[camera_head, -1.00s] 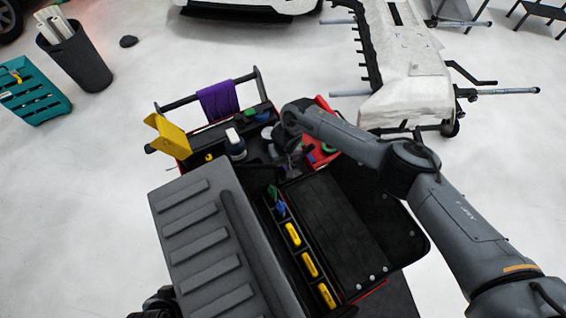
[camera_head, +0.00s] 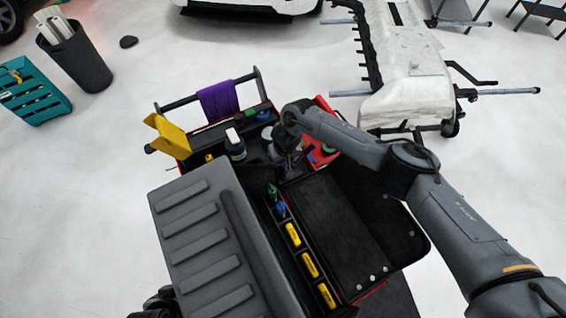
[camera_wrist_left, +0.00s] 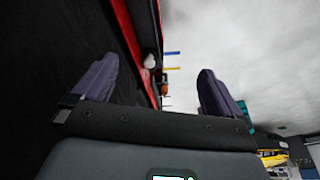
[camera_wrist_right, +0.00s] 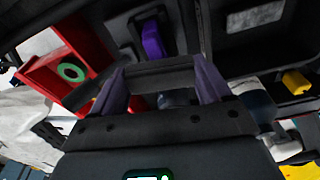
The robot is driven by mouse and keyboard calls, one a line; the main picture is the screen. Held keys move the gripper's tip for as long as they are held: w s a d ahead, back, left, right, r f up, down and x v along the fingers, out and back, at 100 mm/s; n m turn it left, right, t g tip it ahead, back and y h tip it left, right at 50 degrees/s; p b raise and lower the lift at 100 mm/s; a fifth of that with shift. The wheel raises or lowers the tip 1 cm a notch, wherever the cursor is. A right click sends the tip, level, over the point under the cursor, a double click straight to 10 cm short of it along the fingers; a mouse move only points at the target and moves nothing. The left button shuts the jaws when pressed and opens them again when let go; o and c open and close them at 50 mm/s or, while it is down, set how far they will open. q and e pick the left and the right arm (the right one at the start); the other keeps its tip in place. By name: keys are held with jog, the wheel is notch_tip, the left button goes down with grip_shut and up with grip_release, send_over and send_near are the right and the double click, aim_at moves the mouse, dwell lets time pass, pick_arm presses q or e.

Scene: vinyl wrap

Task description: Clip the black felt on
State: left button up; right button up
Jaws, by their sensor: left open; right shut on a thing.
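My right gripper (camera_wrist_right: 160,85) is over the far end of the tool cart, just under the end of my right arm in the head view (camera_head: 274,160). Its fingers are apart, with a dark bar-like piece (camera_wrist_right: 160,75) between them. I cannot tell whether this piece is the black felt. A purple piece (camera_wrist_right: 152,40) stands in a dark holder just beyond it. My left gripper (camera_wrist_left: 158,90) is open and empty, beside a black surface with a red edge. In the head view it is mostly hidden behind the grey ridged lid. I cannot pick out the felt for certain.
The cart holds a row of yellow pieces (camera_head: 310,264), a white-capped bottle (camera_head: 236,145), a yellow holder (camera_head: 168,137) and a red box (camera_head: 325,150). A purple cloth (camera_head: 218,101) hangs on the rail. The grey ridged lid (camera_head: 207,243) takes up the cart's left side.

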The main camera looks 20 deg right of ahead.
pick_arm(q)
jog(key=shift+f, duration=0.15)
pick_arm(e)
jog(key=shift+s+d+f, duration=0.25)
jog(key=shift+s+f, duration=0.15)
jog(key=shift+f, duration=0.35)
jog(key=o, duration=1.3)
jog(key=shift+o, duration=0.8)
jog(key=shift+s+a, duration=0.2)
jog(key=shift+a, duration=0.05)
jog(key=shift+w+r, duration=0.25)
jog(key=shift+r, duration=0.65)
pick_arm(q)
notch_tip(320, 180, up, 6)
jog(key=p, duration=0.6)
jog(key=shift+s+a+r, duration=0.25)
pick_arm(e)
notch_tip(320, 180, up, 12)
jog(key=s+d, duration=0.2)
